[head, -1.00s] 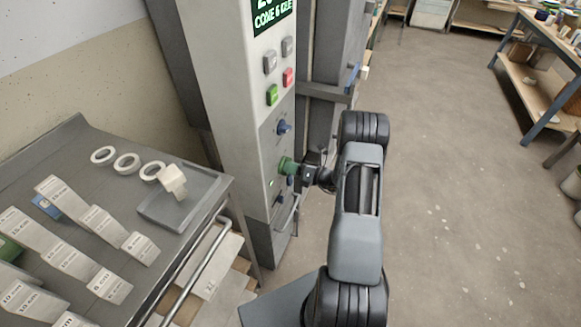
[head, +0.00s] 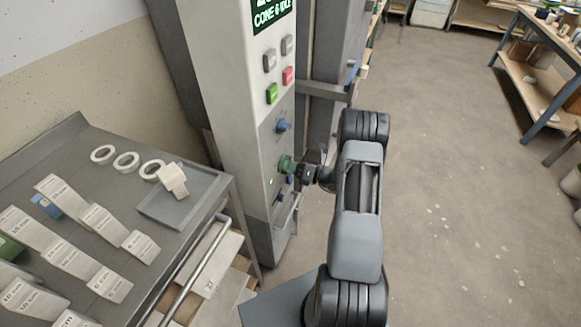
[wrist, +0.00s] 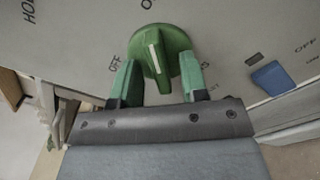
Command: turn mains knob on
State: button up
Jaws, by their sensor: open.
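The green knob (wrist: 165,42) sits on the grey panel and shows in the wrist view with a white pointer line on its grip. The word OFF is printed left of it; the lettering on its right is partly hidden by a finger. My gripper (wrist: 160,80) is open, with one green fingertip on each side of the knob's lower grip. I cannot tell whether the fingertips touch it. In the head view the green knob (head: 285,163) is on the lower part of the control column, with my gripper (head: 295,170) coming from the right.
A blue knob (head: 283,126) sits above the green one; a blue part (wrist: 272,77) lies to its right in the wrist view. Red (head: 288,75) and green (head: 272,94) buttons are higher up. A cart (head: 75,150) with labelled blocks and rings stands left.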

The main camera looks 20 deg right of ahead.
jog(key=v, duration=1.3)
jog(key=shift+s+d+b, duration=0.25)
jog(key=shift+s+b, duration=0.1)
jog(key=shift+b, duration=0.05)
jog(key=s+a+r+n+g+h+p, duration=0.2)
jog(key=s+a+n+g, duration=0.7)
jog(key=n+g, duration=0.65)
jog(key=s+a+r+n+t+h+p, duration=0.1)
jog(key=a+r+n+t+h, duration=0.1)
jog(key=r+n, duration=0.5)
jog(key=s+a+r+n+t+h+p, duration=0.1)
jog(key=a+r+n+t+h+p, duration=0.1)
jog(key=a+r+n+h, duration=0.2)
jog(key=s+a+r+n+t+h+p, duration=0.1)
jog(key=a+r+n+h, duration=0.3)
jog(key=r+n, duration=0.6)
jog(key=shift+a+r+t, duration=0.45)
jog(key=shift+a+r, duration=0.3)
jog(key=shift+r, duration=0.25)
